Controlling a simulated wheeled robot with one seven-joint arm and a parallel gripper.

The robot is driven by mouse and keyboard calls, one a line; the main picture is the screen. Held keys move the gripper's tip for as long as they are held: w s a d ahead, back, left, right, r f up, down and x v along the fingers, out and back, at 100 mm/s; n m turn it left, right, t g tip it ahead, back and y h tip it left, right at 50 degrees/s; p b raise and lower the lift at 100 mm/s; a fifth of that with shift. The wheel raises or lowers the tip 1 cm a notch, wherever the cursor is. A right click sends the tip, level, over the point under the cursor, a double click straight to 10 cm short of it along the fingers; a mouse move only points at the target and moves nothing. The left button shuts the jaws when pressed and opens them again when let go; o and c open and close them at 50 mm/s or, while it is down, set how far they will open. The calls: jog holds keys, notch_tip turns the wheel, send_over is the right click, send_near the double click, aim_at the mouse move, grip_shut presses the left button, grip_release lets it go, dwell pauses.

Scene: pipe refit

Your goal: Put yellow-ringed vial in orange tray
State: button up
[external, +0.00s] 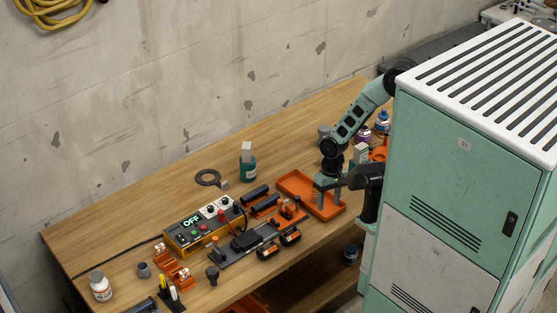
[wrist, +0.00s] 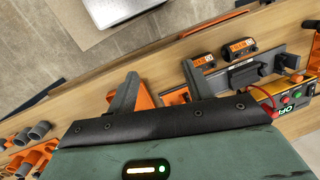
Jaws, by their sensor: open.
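The orange tray (external: 292,186) lies on the wooden bench in the external view, just in front of my arm. My gripper (external: 328,196) points down over the tray's right part and hides some of it. Its jaws are open, and I see nothing held. In the wrist view the two grey fingers of my gripper (wrist: 158,88) stand apart, with an orange part (wrist: 146,100) beside the left finger that I cannot identify. A small yellow-topped item (external: 163,281) stands in a dark holder at the bench's front left. I cannot tell whether it is the yellow-ringed vial.
A yellow control box (external: 198,232) reading OFF stands left of the tray. A dark fixture (external: 240,243) and two orange-labelled cylinders (wrist: 238,46) lie near it. A white bottle (external: 100,286) is far left. The bench's back left is clear.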

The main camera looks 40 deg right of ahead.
jog(key=s+a+r+n+t+h, duration=0.1)
jog(key=s+a+r+n, duration=0.3)
jog(key=s+n, duration=0.3)
jog(key=shift+r+n, duration=0.75)
jog(key=shift+n, duration=0.45)
